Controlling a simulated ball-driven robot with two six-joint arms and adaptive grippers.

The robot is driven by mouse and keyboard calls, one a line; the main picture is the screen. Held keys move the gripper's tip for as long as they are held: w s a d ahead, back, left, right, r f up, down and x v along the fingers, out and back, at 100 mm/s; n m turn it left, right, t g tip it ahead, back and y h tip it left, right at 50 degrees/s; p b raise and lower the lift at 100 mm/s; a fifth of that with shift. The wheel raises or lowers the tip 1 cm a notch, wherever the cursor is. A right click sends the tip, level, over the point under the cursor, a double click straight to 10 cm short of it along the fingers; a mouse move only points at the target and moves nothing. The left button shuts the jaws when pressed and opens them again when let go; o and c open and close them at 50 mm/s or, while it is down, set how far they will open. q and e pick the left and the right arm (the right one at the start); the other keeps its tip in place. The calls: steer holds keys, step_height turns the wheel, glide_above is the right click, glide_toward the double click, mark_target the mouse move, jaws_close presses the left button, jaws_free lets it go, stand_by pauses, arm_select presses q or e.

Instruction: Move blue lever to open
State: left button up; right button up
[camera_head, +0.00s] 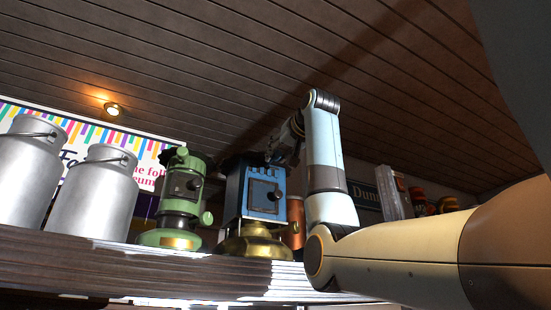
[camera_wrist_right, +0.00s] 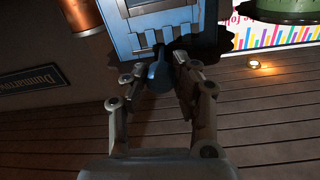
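The blue lever (camera_wrist_right: 158,74) shows in the right wrist view, on the blue metal stove (camera_wrist_right: 165,30). The same stove (camera_head: 263,193) stands on a brass base on the shelf in the head view. My right gripper (camera_wrist_right: 160,66) is at the stove's upper part, its fingers apart with the lever between them. I cannot tell if either finger touches it. In the head view the right gripper (camera_head: 280,150) is at the stove's top right, and the lever is not clear there. My left gripper is not in view.
A green stove (camera_head: 181,200) stands left of the blue one, and two metal milk cans (camera_head: 97,195) stand farther left. A copper vessel (camera_head: 295,222) is close behind the blue stove's right side. The wooden shelf edge (camera_head: 130,272) runs below. A dark sign (camera_head: 365,196) is behind my arm.

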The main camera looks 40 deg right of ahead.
steer(key=o, duration=0.4)
steer(key=shift+s+d, duration=0.15)
steer(key=shift+d, duration=0.1)
steer(key=shift+a, duration=0.1)
steer(key=shift+s+a, duration=0.15)
steer(key=shift+s, duration=0.05)
steer(key=v, duration=1.1)
steer(key=shift+s, duration=0.3)
